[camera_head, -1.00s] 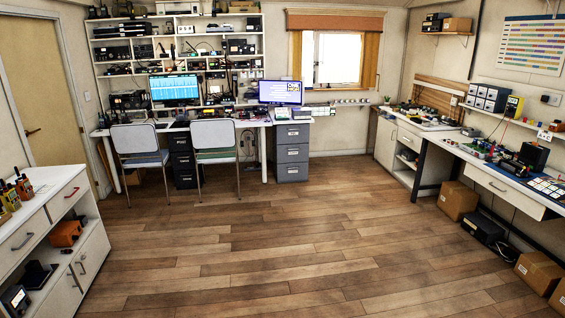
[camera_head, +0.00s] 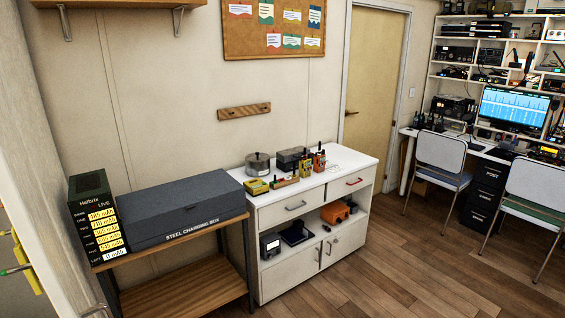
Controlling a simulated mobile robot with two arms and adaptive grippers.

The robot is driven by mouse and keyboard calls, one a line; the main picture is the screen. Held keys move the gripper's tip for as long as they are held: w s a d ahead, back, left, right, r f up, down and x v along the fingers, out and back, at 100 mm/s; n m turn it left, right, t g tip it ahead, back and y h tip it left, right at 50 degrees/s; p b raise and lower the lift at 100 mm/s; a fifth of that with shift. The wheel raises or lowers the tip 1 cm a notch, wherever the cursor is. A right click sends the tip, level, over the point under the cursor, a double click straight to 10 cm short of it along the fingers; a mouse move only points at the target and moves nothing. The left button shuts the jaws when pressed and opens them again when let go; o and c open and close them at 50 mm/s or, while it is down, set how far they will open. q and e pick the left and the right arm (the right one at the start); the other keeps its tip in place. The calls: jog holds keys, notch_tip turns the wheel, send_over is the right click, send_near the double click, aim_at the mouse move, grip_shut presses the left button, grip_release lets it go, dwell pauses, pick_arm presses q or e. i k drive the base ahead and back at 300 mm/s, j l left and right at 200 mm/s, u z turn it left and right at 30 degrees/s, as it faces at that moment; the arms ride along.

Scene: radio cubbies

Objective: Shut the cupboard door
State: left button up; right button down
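A white cabinet (camera_head: 285,238) stands against the wall in the middle of the head view. It has two drawers on top, open shelf space under them, and lower doors (camera_head: 290,278) with small handles that look shut. At the left edge a tall pale panel (camera_head: 45,190) stands close to me, cut off by the frame; I cannot tell whether it is an open cupboard door. A curved metal handle (camera_head: 95,310) shows near its foot, partly cut off. Neither of my grippers is in view.
A wooden bench (camera_head: 190,288) holds a grey steel charging box (camera_head: 185,208) and a dark labelled box (camera_head: 97,215). Yellow and green items (camera_head: 22,265) show at the far left edge. Chairs (camera_head: 440,160) stand at a desk on the right. The wooden floor (camera_head: 400,270) is clear.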

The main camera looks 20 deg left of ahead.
aim_at(21, 197)
jog(key=i+u, duration=0.15)
jog(key=u, duration=0.3)
jog(key=i+u, duration=0.15)
jog(key=u, duration=0.3)
jog(key=i+l+u, duration=0.1)
jog(key=u, duration=0.35)
jog(key=i+l+u, duration=0.1)
jog(key=l+u, duration=0.15)
jog(key=u, duration=0.2)
jog(key=i+l+u, duration=0.1)
jog(key=u, duration=0.35)
jog(key=i+l+u, duration=0.15)
jog(key=l+u, duration=0.15)
jog(key=i+l+u, duration=0.1)
jog(key=l+u, duration=0.2)
